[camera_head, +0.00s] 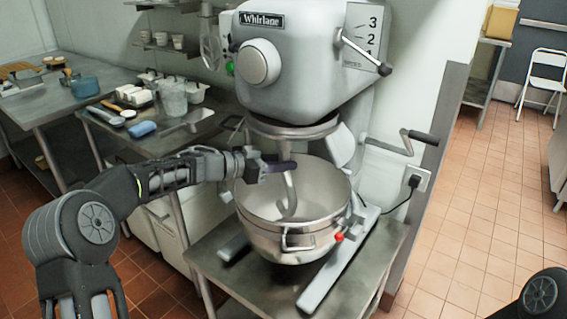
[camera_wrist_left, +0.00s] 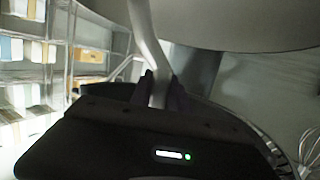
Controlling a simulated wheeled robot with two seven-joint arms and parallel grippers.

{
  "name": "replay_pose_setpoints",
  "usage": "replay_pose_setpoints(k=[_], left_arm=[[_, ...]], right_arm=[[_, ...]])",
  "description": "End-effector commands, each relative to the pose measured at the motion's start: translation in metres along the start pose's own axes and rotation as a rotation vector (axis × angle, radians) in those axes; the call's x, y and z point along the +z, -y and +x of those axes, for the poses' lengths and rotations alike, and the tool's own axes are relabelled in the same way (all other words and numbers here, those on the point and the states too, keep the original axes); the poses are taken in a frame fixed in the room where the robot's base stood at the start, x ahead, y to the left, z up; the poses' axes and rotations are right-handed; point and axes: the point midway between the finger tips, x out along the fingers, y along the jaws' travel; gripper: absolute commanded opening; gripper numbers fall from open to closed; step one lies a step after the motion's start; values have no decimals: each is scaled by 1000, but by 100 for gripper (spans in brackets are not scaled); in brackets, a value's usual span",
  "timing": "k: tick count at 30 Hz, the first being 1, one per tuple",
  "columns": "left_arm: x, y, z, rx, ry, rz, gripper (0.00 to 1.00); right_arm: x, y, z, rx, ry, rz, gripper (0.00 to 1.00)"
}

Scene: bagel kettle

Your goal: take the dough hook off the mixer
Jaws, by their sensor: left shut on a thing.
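The mixer (camera_head: 305,60) is a large grey machine with its head above a steel bowl (camera_head: 300,235). The dough hook (camera_head: 289,198) is a pale metal bar that runs down from under the mixer head, with its curved lower end inside the bowl. My left gripper (camera_head: 282,167) comes in from the left over the bowl's rim and is shut on the hook's shaft. In the left wrist view the gripper fingers (camera_wrist_left: 159,92) stand on both sides of the hook's shaft (camera_wrist_left: 147,45). Whether the hook's top is still joined to the mixer is hidden. My right gripper is not in view.
The mixer stands on a low steel table (camera_head: 345,290). A crank handle (camera_head: 405,143) sticks out on its right. A side table at left holds a blue sponge (camera_head: 142,129) and several containers (camera_head: 173,98). The tiled floor (camera_head: 465,220) at right is clear.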

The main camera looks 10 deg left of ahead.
Motion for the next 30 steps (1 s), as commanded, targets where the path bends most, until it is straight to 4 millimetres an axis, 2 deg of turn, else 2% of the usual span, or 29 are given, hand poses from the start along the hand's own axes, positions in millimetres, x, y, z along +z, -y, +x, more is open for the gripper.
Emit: replay_pose_setpoints(k=[8,30], left_arm=[[-1,1,0,151,0,40,0],[1,0,1,153,-2,40,0]], right_arm=[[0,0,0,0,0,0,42],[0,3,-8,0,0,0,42]])
